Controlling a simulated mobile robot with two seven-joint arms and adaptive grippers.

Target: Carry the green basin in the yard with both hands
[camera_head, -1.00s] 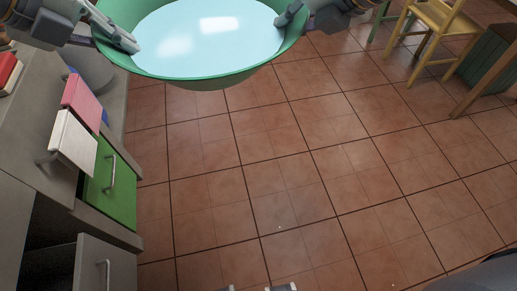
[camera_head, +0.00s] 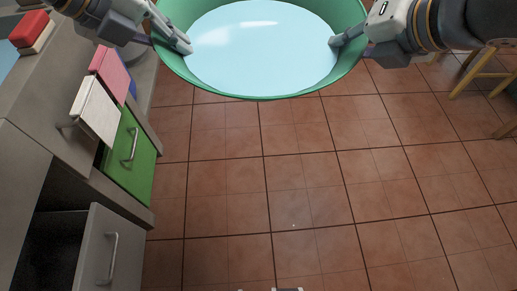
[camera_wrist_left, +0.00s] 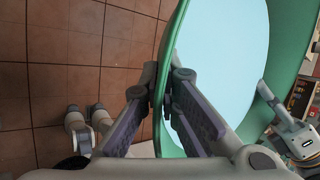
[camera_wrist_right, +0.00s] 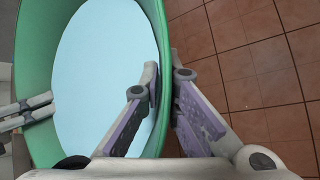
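The green basin (camera_head: 262,92) is held up above the tiled floor at the top of the head view, filled with pale blue liquid (camera_head: 262,50). My left gripper (camera_head: 180,44) is shut on its left rim, one finger inside and one outside, as the left wrist view shows (camera_wrist_left: 163,95). My right gripper (camera_head: 345,44) is shut on the right rim; in the right wrist view its fingers (camera_wrist_right: 163,85) straddle the rim. The basin looks about level. Its far edge is cut off in the head view.
A counter (camera_head: 48,95) with drawers runs along the left. A wooden chair (camera_head: 480,75) is at the upper right. The floor (camera_head: 330,200) ahead is clear.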

